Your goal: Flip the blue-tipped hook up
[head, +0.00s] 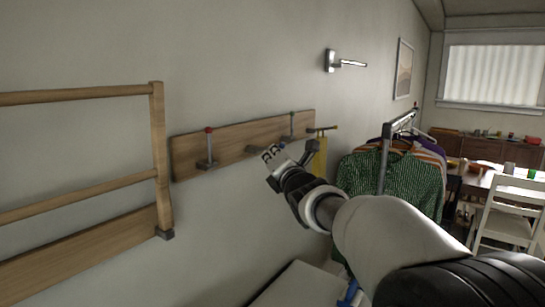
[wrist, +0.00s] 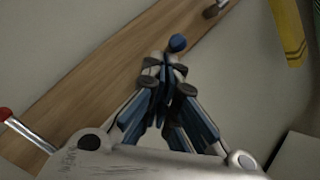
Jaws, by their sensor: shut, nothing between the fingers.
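The blue-tipped hook (wrist: 178,43) shows in the wrist view as a round blue tip just beyond my fingertips. My fingers hide its shaft and base there, and I cannot tell whether they touch it. In the head view, a grey hook (head: 254,149) on the wooden board (head: 232,138) sticks out from the wall toward my gripper, its end hidden behind the fingers. It appears to be the same hook. My gripper (head: 271,153) is shut and empty in front of the board; its fingers also show in the wrist view (wrist: 166,68).
A red-tipped hook (head: 209,148) stands upright to the left. Another upright hook (head: 291,125) and one carrying a yellow cloth (head: 320,156) are to the right. A wooden rail frame (head: 159,150) is at left, and a clothes rack (head: 386,150) at right.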

